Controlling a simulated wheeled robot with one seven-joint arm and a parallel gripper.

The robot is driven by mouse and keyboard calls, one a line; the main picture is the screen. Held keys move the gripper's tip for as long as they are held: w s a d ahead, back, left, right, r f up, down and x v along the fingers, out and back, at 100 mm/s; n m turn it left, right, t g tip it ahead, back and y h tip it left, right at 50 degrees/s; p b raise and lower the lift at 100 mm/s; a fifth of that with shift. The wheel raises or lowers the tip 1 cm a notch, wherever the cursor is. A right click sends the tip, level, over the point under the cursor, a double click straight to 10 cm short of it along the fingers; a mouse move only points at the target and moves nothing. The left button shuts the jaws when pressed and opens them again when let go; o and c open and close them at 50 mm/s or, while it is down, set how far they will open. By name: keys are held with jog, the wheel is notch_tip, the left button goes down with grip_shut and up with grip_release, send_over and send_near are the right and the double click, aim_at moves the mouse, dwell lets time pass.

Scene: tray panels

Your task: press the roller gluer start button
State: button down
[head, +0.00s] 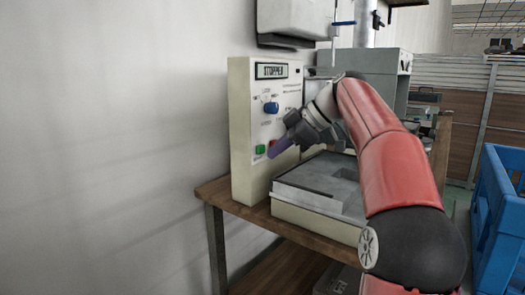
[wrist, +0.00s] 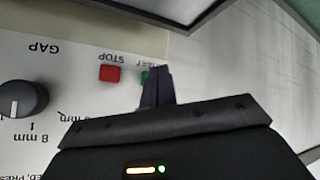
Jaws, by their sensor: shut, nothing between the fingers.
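The roller gluer's cream control panel (head: 240,135) stands upright on the bench, and its display (head: 271,71) appears to read STOPPED. The green start button (head: 261,149) is low on the panel, with the red stop button (head: 272,143) to its right. In the wrist view the panel is upside down; the red stop button (wrist: 110,73) shows fully, and the green start button (wrist: 146,76) is partly hidden by my fingers. My gripper (head: 271,154) is shut and empty, its purple fingertips (wrist: 155,71) close to the start button. I cannot tell whether they touch it.
A blue knob (head: 271,107) sits above the buttons; a dark gap knob (wrist: 22,98) shows in the wrist view. The grey-topped machine bed (head: 325,178) lies right of the panel on a wooden bench (head: 222,192). A blue crate (head: 503,205) stands at far right.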

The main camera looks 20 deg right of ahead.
jog(key=shift+w+a, duration=0.25)
jog(key=shift+w, duration=0.1)
